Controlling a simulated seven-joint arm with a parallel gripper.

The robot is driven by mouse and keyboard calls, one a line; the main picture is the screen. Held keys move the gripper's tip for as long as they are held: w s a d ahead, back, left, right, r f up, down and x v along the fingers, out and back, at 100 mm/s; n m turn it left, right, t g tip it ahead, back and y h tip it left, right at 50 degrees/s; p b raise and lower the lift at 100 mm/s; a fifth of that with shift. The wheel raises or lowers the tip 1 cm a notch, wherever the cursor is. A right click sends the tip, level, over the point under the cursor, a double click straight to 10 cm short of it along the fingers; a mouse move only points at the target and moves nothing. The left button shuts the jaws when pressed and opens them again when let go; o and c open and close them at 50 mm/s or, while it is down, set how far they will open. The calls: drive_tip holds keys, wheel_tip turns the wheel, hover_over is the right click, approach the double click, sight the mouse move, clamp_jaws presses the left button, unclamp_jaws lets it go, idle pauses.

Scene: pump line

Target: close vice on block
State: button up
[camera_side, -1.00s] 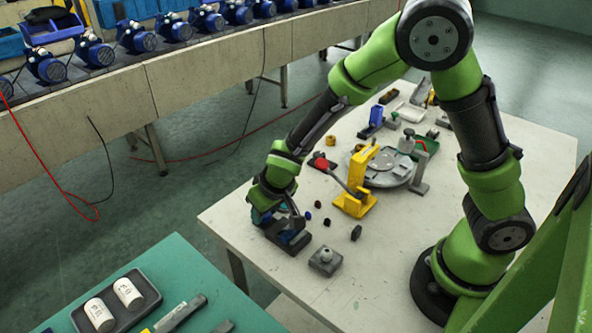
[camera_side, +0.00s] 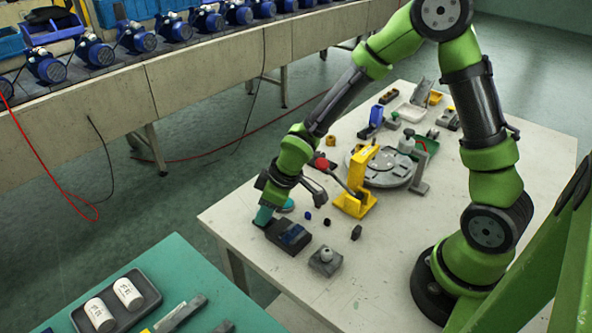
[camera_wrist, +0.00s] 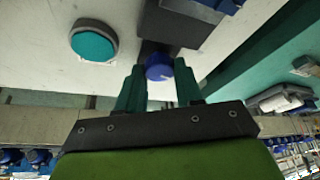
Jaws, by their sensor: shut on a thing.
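The dark grey vice (camera_side: 275,230) sits near the front left corner of the white table. A dark blue piece (camera_side: 292,235), seemingly the block, shows in its top; whether the jaw touches it cannot be told. In the wrist view the vice body (camera_wrist: 180,27) is at the top, with blue at the edge (camera_wrist: 228,5). My gripper (camera_side: 263,217) is low at the vice's left end. In the wrist view its teal fingers (camera_wrist: 159,82) are on either side of a round blue knob (camera_wrist: 158,67) at the vice's end, shut on it.
A teal-topped disc (camera_wrist: 93,42) lies beside my gripper; it also shows in the side view (camera_side: 287,205). Small dark and blue pieces (camera_side: 308,215), a grey block with a knob (camera_side: 325,261) and a yellow stand (camera_side: 355,190) are to the right. The table edge is close.

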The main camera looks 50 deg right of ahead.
idle(0.4)
drive_tip(key=o, duration=0.7)
drive_tip(key=shift+o, duration=0.2)
drive_tip(key=shift+r, duration=0.1)
drive_tip(key=v, duration=1.6)
drive_tip(key=shift+r, duration=0.35)
drive_tip(key=shift+s+d, duration=0.1)
